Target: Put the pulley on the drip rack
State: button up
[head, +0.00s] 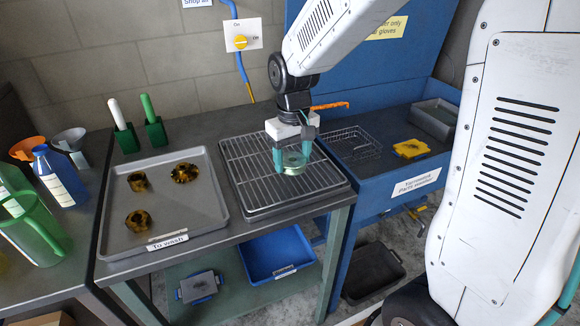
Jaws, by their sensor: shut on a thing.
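My gripper (292,150) points down over the drip rack (250,180), a wire grid in a grey tray in the middle of the bench. Its teal fingers are shut on the pulley (291,168), a small round part with a pale greenish metal look. The pulley is over the right part of the grid. I cannot tell whether it touches the wires. The fingers hide part of its upper side.
Left of the rack, a grey "To wash" tray (190,212) holds three dirty brown parts. Green-handled and white-handled brushes (150,120) stand behind it. On the right, a blue parts washer (400,190) holds a wire basket (355,143) and a yellow part (411,148).

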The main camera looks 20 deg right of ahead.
aim_at(290, 158)
jog(key=shift+w+a+f, duration=0.2)
jog(key=shift+w, duration=0.2)
jog(key=shift+f, duration=1.6)
jog(key=shift+f, duration=0.1)
jog(key=o, duration=1.4)
